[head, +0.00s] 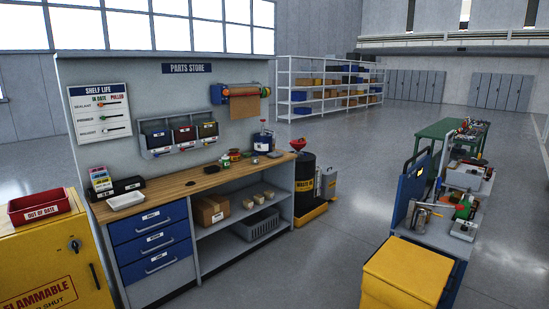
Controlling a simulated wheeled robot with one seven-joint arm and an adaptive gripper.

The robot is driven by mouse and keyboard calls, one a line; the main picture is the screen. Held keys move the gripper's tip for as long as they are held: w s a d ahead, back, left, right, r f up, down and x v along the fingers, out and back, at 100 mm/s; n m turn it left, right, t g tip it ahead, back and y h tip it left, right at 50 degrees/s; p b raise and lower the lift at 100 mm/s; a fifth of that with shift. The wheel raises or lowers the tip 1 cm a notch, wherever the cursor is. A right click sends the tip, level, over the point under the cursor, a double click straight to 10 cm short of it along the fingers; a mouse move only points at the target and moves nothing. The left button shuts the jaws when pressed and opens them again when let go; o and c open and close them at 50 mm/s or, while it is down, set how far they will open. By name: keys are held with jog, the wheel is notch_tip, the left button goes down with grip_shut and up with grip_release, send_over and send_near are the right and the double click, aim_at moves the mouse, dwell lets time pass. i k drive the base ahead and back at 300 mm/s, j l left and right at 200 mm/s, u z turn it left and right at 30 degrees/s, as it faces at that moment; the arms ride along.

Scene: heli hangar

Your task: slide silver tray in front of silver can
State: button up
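A silver can (421,217) appears to stand on the near part of the grey bench at the right, beside the blue panel. A small silver tray-like piece (463,231) lies near the bench's right edge, to the right of the can and apart from it. Both are small here, so their exact shapes are hard to tell. My gripper is not in view.
The bench (436,237) also holds a green item (465,212) and a grey bin (465,180). A yellow box (405,273) stands before it. A white tray (126,201) lies on the wooden counter (190,185). Open floor (345,240) lies between.

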aim_at(273, 154)
jog(key=i+j+u, duration=0.35)
jog(key=i+u, duration=0.75)
jog(key=i+z, duration=0.2)
jog(key=i, duration=0.25)
jog(key=i+j+z, duration=0.2)
jog(key=i, duration=0.3)
jog(key=i+z, duration=0.2)
jog(key=i, duration=0.25)
jog(key=i+j+z, duration=0.2)
jog(key=i, duration=0.25)
jog(key=i+l+z, duration=0.4)
jog(key=i+z, duration=0.4)
jog(key=i, duration=0.15)
jog(key=i+z, duration=0.4)
jog(key=i+j+z, duration=0.25)
jog(key=i+z, duration=0.2)
jog(key=i, duration=0.15)
jog(key=i+j+u, duration=0.1)
jog(key=i+u, duration=0.35)
jog(key=i, duration=0.35)
jog(key=i+l+u, duration=0.2)
jog(key=i+u, duration=0.2)
jog(key=i, duration=0.35)
jog(key=i+j+u, duration=0.15)
jog(key=i+l, duration=0.05)
jog(key=i, duration=0.05)
